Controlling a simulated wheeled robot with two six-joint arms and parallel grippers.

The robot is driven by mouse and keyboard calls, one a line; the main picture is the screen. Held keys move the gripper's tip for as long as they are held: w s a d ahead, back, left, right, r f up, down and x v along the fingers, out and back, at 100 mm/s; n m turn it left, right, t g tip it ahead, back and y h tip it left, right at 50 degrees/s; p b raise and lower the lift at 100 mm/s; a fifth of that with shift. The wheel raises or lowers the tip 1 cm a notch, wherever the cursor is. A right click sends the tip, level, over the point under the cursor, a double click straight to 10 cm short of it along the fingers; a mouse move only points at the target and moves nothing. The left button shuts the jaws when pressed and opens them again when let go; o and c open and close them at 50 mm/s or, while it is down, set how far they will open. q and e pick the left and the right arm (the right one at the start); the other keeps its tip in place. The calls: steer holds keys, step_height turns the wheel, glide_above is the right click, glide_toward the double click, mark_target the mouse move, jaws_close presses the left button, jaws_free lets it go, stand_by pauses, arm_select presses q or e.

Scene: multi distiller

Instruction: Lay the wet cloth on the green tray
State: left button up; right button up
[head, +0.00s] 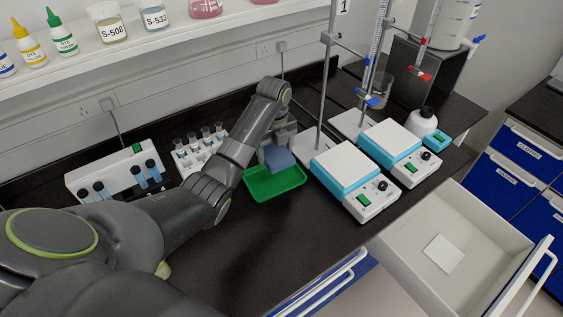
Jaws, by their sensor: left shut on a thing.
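The green tray (276,186) lies on the black bench in front of my left arm, left of the nearer hotplate. My left gripper (277,148) is over the back part of the tray, pointing down, and shut on the blue-grey cloth (279,159). The cloth hangs over the tray; I cannot tell whether its lower edge touches the tray. The fingertips are partly hidden by the arm and the cloth. My right gripper is not in view.
Two hotplate stirrers (346,170) with clamp stands are right of the tray. A vial rack (199,153) and a white block with tubes (117,178) are to the left. An open drawer (400,262) juts out at front right. The bench in front of the tray is clear.

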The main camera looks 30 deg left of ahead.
mark_target(274, 179)
arm_select(q)
steer(key=shift+a+f, duration=0.1)
steer(key=shift+f, duration=0.05)
steer(key=f, duration=0.2)
steer(key=s+f+p, duration=0.1)
steer(key=shift+f, duration=0.4)
steer(key=shift+a+f, duration=0.1)
steer(key=shift+f, duration=0.25)
step_height(274, 179, down, 4)
steer(key=shift+w, duration=0.15)
steer(key=shift+f, duration=0.25)
steer(key=o, duration=0.8)
steer(key=shift+o, duration=1.2)
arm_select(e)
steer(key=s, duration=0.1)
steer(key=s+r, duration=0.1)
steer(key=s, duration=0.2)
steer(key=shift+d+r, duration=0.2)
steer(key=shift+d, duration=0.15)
